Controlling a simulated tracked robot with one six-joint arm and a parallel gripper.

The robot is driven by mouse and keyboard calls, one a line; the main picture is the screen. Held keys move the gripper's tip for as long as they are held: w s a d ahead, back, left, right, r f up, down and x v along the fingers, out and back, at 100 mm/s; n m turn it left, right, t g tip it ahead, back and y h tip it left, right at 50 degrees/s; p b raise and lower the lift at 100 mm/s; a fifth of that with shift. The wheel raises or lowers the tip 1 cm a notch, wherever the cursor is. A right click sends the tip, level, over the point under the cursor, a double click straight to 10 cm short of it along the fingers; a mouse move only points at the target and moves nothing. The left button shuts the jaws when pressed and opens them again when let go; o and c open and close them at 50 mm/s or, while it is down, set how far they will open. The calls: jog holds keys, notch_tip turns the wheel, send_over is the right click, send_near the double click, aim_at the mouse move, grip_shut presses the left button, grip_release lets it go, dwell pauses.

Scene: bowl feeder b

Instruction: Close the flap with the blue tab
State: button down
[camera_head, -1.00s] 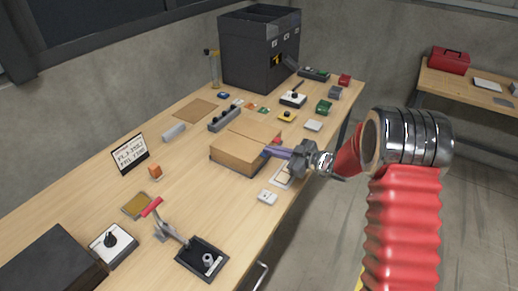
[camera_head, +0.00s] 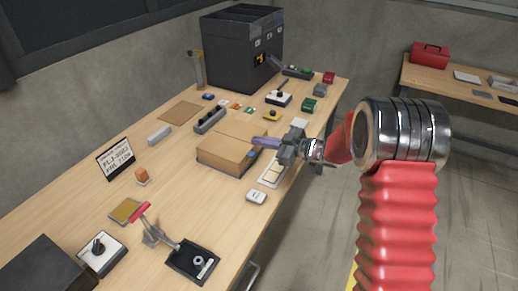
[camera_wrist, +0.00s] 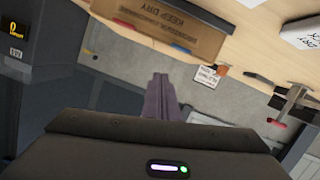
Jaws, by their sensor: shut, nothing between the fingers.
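A cardboard box (camera_head: 225,154) sits on the bench, left of my gripper (camera_head: 257,140). A small blue tab (camera_head: 252,155) shows on its near right side, just below my fingertips. In the wrist view the box (camera_wrist: 165,27) is at the top, with "KEEP DRY" printed on it; the blue tab (camera_wrist: 180,47) is at its lower edge and a red tab (camera_wrist: 122,24) lies further left. My purple fingers (camera_wrist: 160,96) are shut and empty, pointing at the box. Whether they touch it I cannot tell. A tan flap (camera_head: 245,127) shows at the box's far side; its angle is unclear.
A white switch block (camera_head: 257,197) and a pale framed panel (camera_head: 272,174) lie near the bench's front edge. A dark feeder (camera_head: 240,50) stands at the back. Several small parts lie beyond the box.

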jog(key=v, duration=0.9)
jog(key=shift+d, duration=0.5)
jog(key=shift+r, duration=0.1)
